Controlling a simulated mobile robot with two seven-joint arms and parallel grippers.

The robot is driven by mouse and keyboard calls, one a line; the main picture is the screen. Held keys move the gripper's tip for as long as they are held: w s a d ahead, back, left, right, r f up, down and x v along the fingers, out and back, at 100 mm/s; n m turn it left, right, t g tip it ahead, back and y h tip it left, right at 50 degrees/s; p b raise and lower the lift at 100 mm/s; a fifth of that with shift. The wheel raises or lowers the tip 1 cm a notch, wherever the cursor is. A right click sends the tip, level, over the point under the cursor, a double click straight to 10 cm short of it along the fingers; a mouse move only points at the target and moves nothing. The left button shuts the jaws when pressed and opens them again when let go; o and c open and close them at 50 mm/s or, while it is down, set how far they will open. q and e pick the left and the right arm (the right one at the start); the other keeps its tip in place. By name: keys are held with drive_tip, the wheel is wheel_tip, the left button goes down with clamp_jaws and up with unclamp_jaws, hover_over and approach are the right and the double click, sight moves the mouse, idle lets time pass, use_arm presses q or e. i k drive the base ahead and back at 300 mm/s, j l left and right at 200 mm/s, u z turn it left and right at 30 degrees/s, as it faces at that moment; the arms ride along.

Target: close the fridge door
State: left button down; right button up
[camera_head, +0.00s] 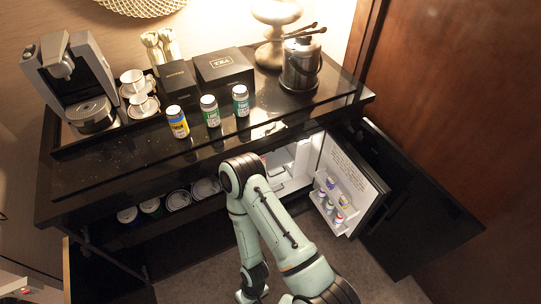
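The fridge (292,162) is built into the black cabinet, low on its right side. Its door (357,168) stands open toward the right, showing a white inner face with printed text and a shelf of small bottles (336,202). A black cabinet door panel (425,220) stands open beside it, further right. One pale green arm of mine rises from the bottom edge, bends in front of the cabinet and runs back down, left of the fridge door and apart from it. It hides part of the fridge opening. Neither gripper can be made out.
The black counter (130,165) holds a coffee machine (75,80), cups, black boxes, several small bottles and an ice bucket (300,65). Cans and glasses stand on the shelf below. A brown wood wall (460,90) stands at right. Carpet shows in front.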

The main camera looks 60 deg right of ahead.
sight(337, 157)
drive_tip(key=z, duration=2)
drive_tip(key=i+l+z, duration=0.35)
drive_tip(key=i+l, duration=0.5)
drive_tip(key=l, duration=0.1)
